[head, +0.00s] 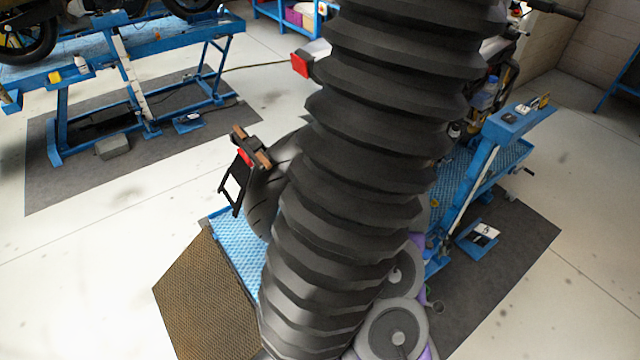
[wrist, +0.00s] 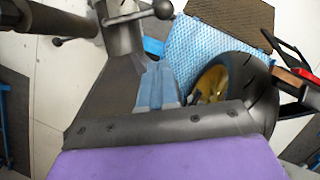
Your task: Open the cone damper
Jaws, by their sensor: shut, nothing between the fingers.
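In the wrist view a dark grey cone-shaped piece (wrist: 118,75) widens downward from a collar at the top. A damper lever with round black knobs (wrist: 163,9) crosses the collar; its other knob is at the left. In the head view a thick black ribbed hose (head: 365,150) fills the middle and hides the cone, lever and gripper.
A motorcycle with a black rear tyre (head: 268,195) stands on a blue lift (head: 228,240) behind the hose. A brown perforated plate (head: 205,300) is at the lift's end. Another blue lift (head: 135,75) stands at the back left. Pale floor is clear at the lower left.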

